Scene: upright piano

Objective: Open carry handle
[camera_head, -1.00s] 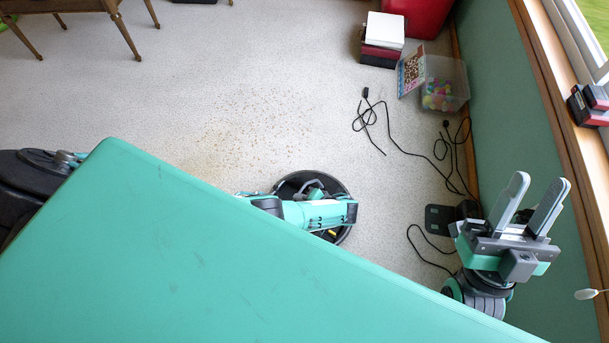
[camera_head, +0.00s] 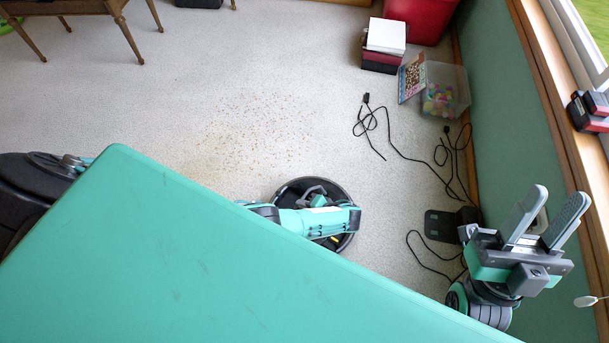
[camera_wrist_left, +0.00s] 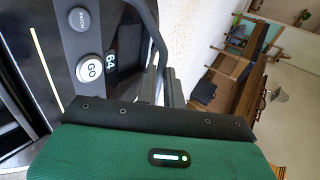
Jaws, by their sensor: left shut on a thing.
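A round black floor robot (camera_head: 290,192) lies on the pale floor in the head view, partly covered by my left arm. In the left wrist view, its dark top (camera_wrist_left: 50,70) with a GO button fills the left side. The dark carry handle (camera_wrist_left: 151,22) stands out from that top as a curved bar. My left gripper (camera_wrist_left: 160,82) is shut on the handle; the exact contact is partly hidden by the fingers. In the head view, my left gripper (camera_head: 318,221) is over the floor robot. My right gripper (camera_head: 560,197) is open and empty at the right.
A black dock (camera_head: 440,225) and loose cables (camera_head: 415,181) lie to the right of the floor robot. A clear bin (camera_head: 457,88) and a stack of boxes (camera_head: 384,45) stand by the green wall (camera_head: 495,110).

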